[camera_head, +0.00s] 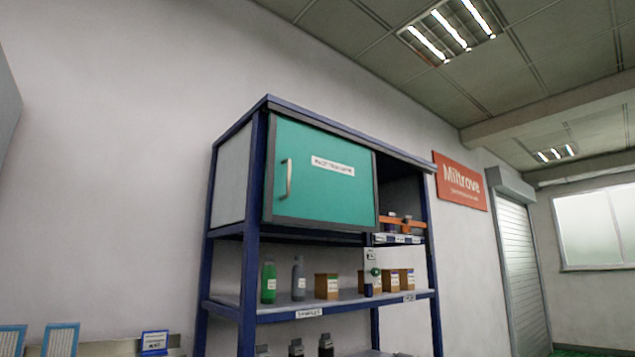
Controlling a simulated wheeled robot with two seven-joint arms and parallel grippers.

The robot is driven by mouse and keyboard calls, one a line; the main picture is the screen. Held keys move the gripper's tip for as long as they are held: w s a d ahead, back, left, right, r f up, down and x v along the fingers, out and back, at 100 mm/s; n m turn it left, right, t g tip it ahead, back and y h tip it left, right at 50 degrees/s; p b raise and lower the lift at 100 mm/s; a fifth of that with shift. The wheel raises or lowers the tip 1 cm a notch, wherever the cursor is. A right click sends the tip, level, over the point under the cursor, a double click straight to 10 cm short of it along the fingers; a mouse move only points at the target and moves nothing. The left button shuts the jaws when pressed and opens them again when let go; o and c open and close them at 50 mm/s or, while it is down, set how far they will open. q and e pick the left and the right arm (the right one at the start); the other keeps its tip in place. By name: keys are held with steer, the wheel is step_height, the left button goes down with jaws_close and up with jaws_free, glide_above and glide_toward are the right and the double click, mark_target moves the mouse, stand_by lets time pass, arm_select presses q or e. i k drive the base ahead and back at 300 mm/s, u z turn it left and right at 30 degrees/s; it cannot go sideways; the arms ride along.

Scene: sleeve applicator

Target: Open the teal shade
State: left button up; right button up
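The teal shade (325,185) is a flat teal panel in a dark frame at the upper left of a blue shelving rack. It is closed and covers its compartment, so what is behind it is hidden. A vertical metal handle (287,178) sits near its left edge, and a white label (333,166) is on its upper middle. Neither of my grippers shows in the head view.
The blue rack (250,200) stands near a grey wall. Its shelf (340,303) below the teal panel holds a green bottle (269,281), a grey bottle (299,278) and several brown boxes (327,286). An open compartment to the right holds an orange item (402,223).

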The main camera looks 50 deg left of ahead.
mark_target(316, 177)
steer(key=u, duration=0.4)
steer(key=i, duration=0.85)
steer(key=u, duration=0.6)
